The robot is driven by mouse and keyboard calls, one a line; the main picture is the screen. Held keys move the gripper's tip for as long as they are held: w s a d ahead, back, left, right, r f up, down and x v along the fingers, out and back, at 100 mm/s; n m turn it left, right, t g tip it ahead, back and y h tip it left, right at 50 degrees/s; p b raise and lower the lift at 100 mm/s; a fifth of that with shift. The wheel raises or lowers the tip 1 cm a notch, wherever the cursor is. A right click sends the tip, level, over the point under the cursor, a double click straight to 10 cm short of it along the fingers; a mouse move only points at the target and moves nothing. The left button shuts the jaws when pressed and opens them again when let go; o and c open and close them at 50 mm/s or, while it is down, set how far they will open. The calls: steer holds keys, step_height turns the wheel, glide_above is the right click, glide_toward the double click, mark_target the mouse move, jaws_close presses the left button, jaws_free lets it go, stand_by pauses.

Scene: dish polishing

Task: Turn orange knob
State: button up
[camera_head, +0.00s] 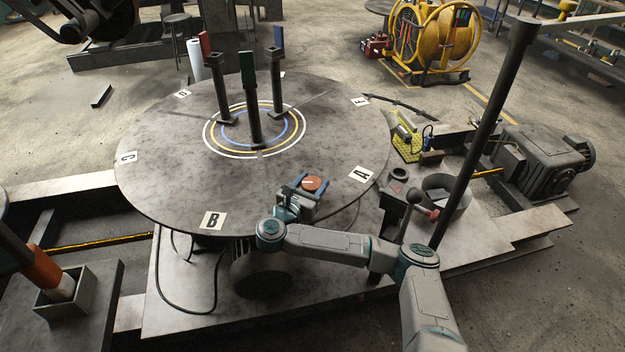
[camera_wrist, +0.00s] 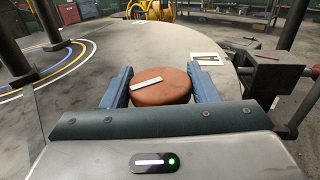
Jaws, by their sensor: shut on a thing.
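The same gripper (camera_wrist: 160,88) fills the lower middle of the wrist view. The knob's lower part is hidden by the gripper body.
The round table (camera_head: 160,190) carries three upright posts with red, green (camera_head: 250,110) and blue tops inside painted rings. A vise-like fixture with a red-ended handle (camera_head: 422,211) stands right of the table. The tabletop around the knob is mostly clear.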

stand_by(0.3)
steer(key=o, duration=1)
steer(key=shift+a+f+b, duration=0.1)
steer(key=shift+b, duration=0.45)
steer(key=shift+s+a+f+b, duration=0.1)
steer(key=shift+a+b, duration=0.15)
steer(key=shift+b, duration=0.75)
steer(key=b, duration=0.4)
steer(key=shift+s+a, duration=0.3)
steer(key=shift+a, duration=0.05)
steer(key=shift+s+b, duration=0.1)
steer(key=shift+b, duration=0.45)
steer(key=b, duration=0.4)
steer(key=shift+s+a, duration=0.1)
steer(key=shift+s, duration=0.3)
steer(key=shift+s+b, duration=0.1)
steer(key=shift+b, duration=0.35)
